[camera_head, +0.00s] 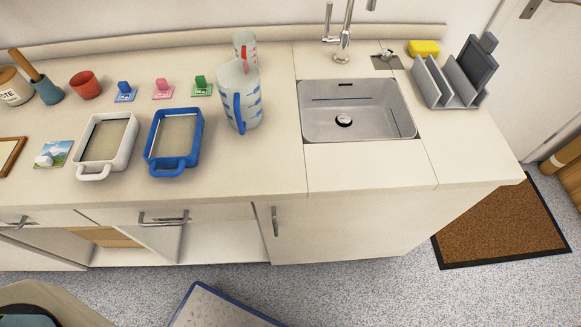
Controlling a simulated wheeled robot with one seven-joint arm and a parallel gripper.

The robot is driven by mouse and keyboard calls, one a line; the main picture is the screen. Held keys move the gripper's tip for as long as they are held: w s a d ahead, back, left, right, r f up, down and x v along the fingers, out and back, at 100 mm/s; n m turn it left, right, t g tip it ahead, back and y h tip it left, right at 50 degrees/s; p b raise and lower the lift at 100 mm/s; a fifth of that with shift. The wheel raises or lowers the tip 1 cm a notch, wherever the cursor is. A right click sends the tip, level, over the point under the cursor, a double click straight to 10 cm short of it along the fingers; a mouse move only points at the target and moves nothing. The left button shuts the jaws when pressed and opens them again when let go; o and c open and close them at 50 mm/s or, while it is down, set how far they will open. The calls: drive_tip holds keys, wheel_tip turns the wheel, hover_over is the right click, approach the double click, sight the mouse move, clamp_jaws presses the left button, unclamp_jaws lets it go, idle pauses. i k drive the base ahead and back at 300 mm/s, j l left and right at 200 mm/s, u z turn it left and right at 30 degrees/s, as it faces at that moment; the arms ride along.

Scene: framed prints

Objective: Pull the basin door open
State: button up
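The basin door (340,230) is the pale front panel under the sink basin (350,97), and it looks shut. Its upright metal handle (275,222) is near the door's left edge. The grey steel basin is set into the counter above the door. My gripper is not in view.
Left of the door are an open-fronted cabinet space (225,243) and a drawer handle (163,218). The counter (250,180) holds trays, jugs and cups. A blue-edged panel (215,308) lies low in front. A brown mat (500,225) is at right.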

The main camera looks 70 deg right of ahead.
sight(335, 229)
drive_tip(key=k+l+z, duration=0.15)
drive_tip(key=k+z, duration=0.2)
drive_tip(key=k, duration=0.3)
drive_tip(key=z, duration=2.1)
drive_tip(key=k+j+z, duration=0.45)
drive_tip(key=k, duration=0.3)
drive_tip(key=k+z, duration=0.2)
drive_tip(key=k, duration=0.2)
drive_tip(key=u, duration=0.45)
drive_tip(key=j+u, duration=0.15)
drive_tip(key=u, duration=0.3)
drive_tip(key=k+j+u, duration=0.1)
drive_tip(key=u, duration=0.4)
drive_tip(key=j+u, duration=0.1)
drive_tip(key=u, duration=0.35)
